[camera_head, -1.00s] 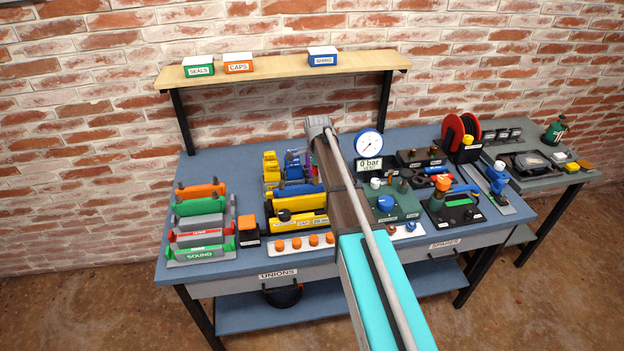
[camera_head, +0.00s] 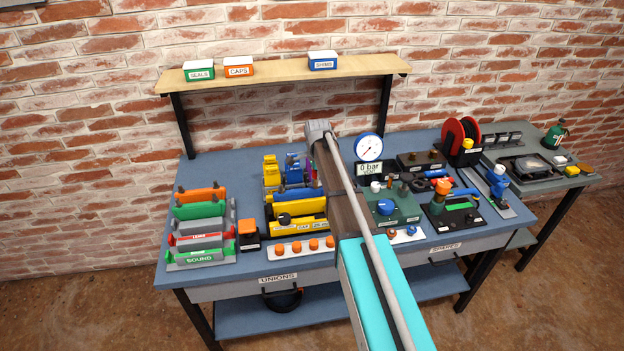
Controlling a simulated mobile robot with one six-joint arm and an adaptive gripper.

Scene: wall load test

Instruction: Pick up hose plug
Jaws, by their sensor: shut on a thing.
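My arm reaches up from the bottom edge over the middle of the bench, and its grey wrist end shows near the back of the bench. The fingers of my gripper are hidden behind the arm, so I cannot see what is between them. I cannot pick out the hose plug for certain. A green block with a blue knob (camera_head: 387,207) stands just right of the arm. A pressure gauge (camera_head: 368,147) stands behind it, above a display reading 0 bar (camera_head: 370,168). A red hose reel (camera_head: 461,138) stands at the back right.
Left of my arm are yellow and blue parts (camera_head: 297,208) and a white strip with orange caps (camera_head: 297,247). Coloured racks (camera_head: 201,237) stand at the left. A shelf (camera_head: 281,71) with labelled boxes spans the back. The bench (camera_head: 165,273) has bare surface at its front-left corner.

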